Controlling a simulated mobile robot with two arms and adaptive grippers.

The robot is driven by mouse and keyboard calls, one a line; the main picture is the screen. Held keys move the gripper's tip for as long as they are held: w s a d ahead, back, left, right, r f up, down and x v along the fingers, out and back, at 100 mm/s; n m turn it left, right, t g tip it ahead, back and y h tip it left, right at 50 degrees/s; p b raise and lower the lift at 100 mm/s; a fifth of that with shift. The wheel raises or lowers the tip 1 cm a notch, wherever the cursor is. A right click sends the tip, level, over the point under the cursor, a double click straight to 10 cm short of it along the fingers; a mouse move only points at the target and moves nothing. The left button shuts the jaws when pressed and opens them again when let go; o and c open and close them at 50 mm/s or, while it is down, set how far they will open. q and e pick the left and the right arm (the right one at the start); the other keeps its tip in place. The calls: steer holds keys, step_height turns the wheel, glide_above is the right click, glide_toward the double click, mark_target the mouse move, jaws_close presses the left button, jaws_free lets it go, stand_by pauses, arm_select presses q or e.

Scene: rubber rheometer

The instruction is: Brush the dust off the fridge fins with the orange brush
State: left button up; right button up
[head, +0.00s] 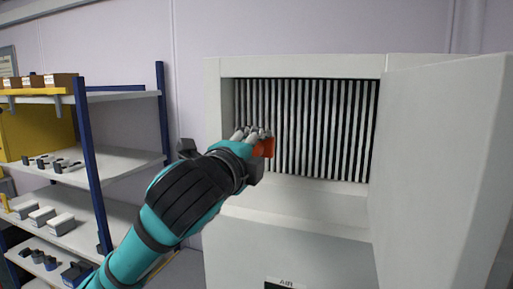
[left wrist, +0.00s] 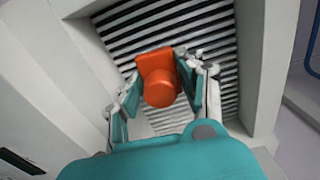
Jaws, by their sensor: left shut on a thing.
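The fridge fins (head: 310,125) are a row of pale upright slats with dark gaps, set in a recess of a white cabinet (head: 290,66). They also fill the back of the left wrist view (left wrist: 190,40). My left gripper (head: 256,140) is at the lower left part of the fins. It is shut on the orange brush (left wrist: 160,85), which sits between its fingers. In the head view only a small part of the brush (head: 265,147) shows beside the fingers. The bristles are hidden, so I cannot tell whether they touch the fins. My right gripper is not in view.
A white panel (head: 440,150) stands out at the right of the fins. A shelf rack with blue posts (head: 90,160) stands at the left, holding boxes (head: 60,80) and several small tools. A sill (head: 310,200) runs below the fins.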

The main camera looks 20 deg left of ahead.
arm_select(q)
steer(key=shift+s, duration=0.1)
steer(key=s, duration=0.3)
stand_by(0.3)
steer(key=shift+w, duration=0.1)
